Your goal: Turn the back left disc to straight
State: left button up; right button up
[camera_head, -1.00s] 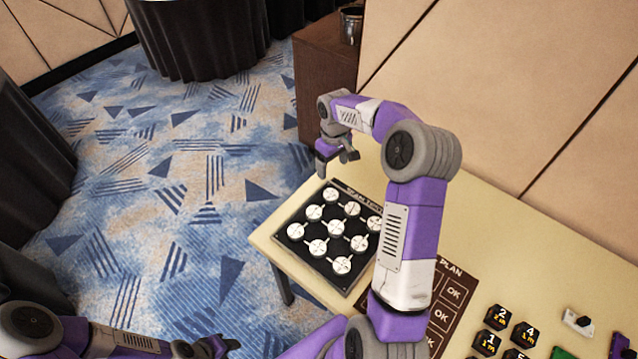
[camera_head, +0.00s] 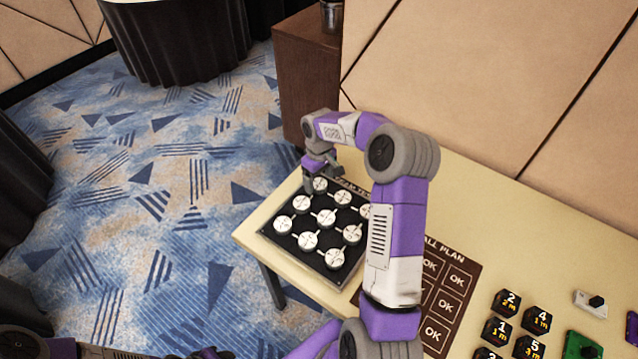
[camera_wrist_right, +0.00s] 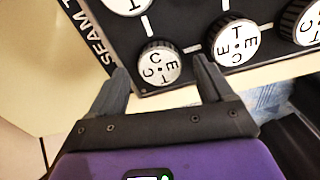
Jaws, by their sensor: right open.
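The black board (camera_head: 325,262) carries rows of round white discs and has a label strip along its back edge. The back left disc (camera_head: 320,185) is at the board's far corner, beside the start of the label. My right gripper (camera_head: 314,183) is open and low over that corner. In the right wrist view the back left disc (camera_wrist_right: 158,63) lies between the tips of my open right gripper (camera_wrist_right: 160,80). Its letters look turned, and I cannot tell finger contact. Part of my left arm shows at the bottom left edge; its gripper is out of frame.
Neighbouring discs (camera_head: 302,203) (camera_wrist_right: 237,42) sit close around the back left one. A brown plan sheet (camera_head: 455,282) and several black hexagonal pieces (camera_head: 497,330) lie to the right on the cream table (camera_head: 500,240). A brown cabinet (camera_head: 303,75) stands behind.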

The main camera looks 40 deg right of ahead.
jog(key=shift+f, duration=0.75)
jog(key=c, duration=1)
jog(key=shift+c, duration=0.2)
jog(key=shift+m, duration=0.3)
